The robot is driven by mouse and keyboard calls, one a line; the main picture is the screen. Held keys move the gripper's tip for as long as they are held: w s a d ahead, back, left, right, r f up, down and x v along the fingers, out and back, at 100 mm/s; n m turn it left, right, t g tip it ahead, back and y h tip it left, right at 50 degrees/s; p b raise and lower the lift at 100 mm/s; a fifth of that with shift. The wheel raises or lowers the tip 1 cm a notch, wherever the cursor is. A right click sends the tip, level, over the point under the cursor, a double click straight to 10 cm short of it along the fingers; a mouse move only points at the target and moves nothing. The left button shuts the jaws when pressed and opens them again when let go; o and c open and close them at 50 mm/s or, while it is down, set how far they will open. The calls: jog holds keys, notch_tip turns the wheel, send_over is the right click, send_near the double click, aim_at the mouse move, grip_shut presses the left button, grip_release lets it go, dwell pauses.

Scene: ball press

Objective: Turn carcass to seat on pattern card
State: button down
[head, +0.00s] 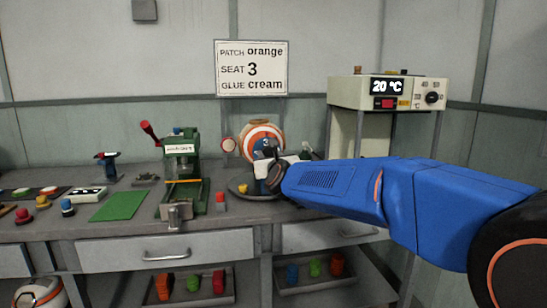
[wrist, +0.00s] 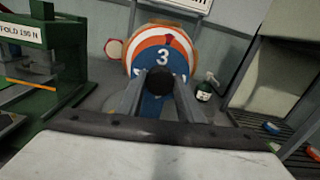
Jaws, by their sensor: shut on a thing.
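The carcass is a ball with orange, white and blue bands (head: 262,130) above a round grey base (head: 238,193). In the wrist view its blue panel (wrist: 163,57) faces me with a white 3. My gripper (head: 268,166) is in front of the ball. In the wrist view the two fingers of my gripper (wrist: 160,88) close on a dark round knob (wrist: 160,80) in front of the blue panel. Whether the knob joins the ball is hidden. The wall card (head: 251,68) reads "PATCH orange, SEAT 3, GLUE cream".
A green press (head: 181,170) with a red lever stands left of the ball. A small round disc (head: 228,145) is beside the ball. A green bottle (wrist: 204,90) stands to its right. An oven-like unit (head: 385,93) showing 20 °C is at right.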

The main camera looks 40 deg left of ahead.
jog(key=shift+f+m, duration=0.15)
jog(key=shift+m, duration=0.25)
jog(key=c, duration=1.2)
grip_release()
jog(key=shift+d, duration=0.1)
jog(key=shift+s+d, duration=0.2)
jog(key=shift+s, duration=0.05)
jog(key=v, duration=1.6)
jog(key=shift+s+d, duration=0.25)
